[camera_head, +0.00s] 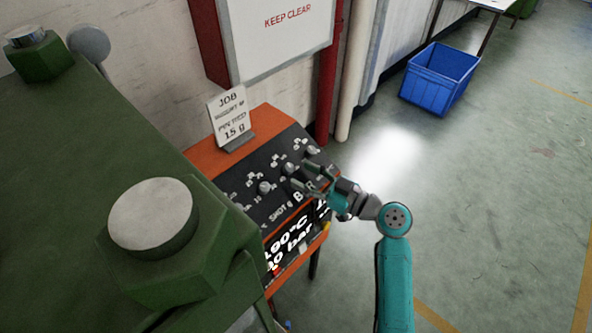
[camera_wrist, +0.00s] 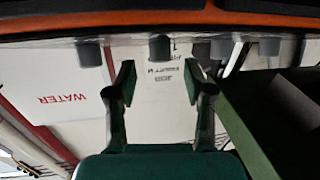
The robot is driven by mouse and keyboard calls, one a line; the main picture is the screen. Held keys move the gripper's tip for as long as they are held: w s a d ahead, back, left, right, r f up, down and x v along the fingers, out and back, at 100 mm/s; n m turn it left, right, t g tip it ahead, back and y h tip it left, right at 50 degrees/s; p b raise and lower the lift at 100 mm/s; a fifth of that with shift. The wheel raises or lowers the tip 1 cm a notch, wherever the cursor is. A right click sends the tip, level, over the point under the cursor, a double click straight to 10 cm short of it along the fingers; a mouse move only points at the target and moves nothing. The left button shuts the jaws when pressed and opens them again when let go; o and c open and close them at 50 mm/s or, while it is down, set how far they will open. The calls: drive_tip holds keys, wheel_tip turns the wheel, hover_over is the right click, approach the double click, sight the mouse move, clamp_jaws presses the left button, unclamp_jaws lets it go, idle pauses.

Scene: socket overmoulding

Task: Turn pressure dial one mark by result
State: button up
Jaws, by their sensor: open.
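A black control panel (camera_head: 250,207) in an orange housing carries a slanted row of grey dials, each with small white marks around it. A dial (camera_head: 290,168) sits just left of my gripper (camera_head: 307,184), with another dial (camera_head: 312,150) behind it. The lettering below reads "SHOT g" and a partly covered "BAR"; I cannot tell for sure which dial is pressure. In the wrist view my gripper (camera_wrist: 158,82) is open and empty, and one dial (camera_wrist: 160,47) lines up between its fingertips, seemingly a little beyond them. Contact is not visible. Dial pointers are too small to read.
The display (camera_head: 285,250) shows "190°C" and a partly hidden bar figure. A job card (camera_head: 231,117) stands behind the panel. A green machine (camera_head: 120,120) with a large round cap fills the left. A blue crate (camera_head: 438,78) is on the open floor at right.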

sight(292, 172)
drive_tip(key=shift+x, duration=1.5)
clamp_jaws()
drive_tip(key=shift+s+a+m+t+h, duration=0.1)
drive_tip(key=shift+s+m+t+h, duration=0.05)
drive_tip(key=shift+m+t+h, duration=0.4)
drive_tip(key=shift+s+a+m+t+h, duration=0.1)
drive_tip(key=shift+m+t+h, duration=0.2)
drive_tip(key=shift+m, duration=0.45)
drive_tip(key=shift+s+f+m+t+h, duration=0.1)
drive_tip(key=shift+m+t+h, duration=1.25)
drive_tip(key=shift+m, duration=0.45)
unclamp_jaws()
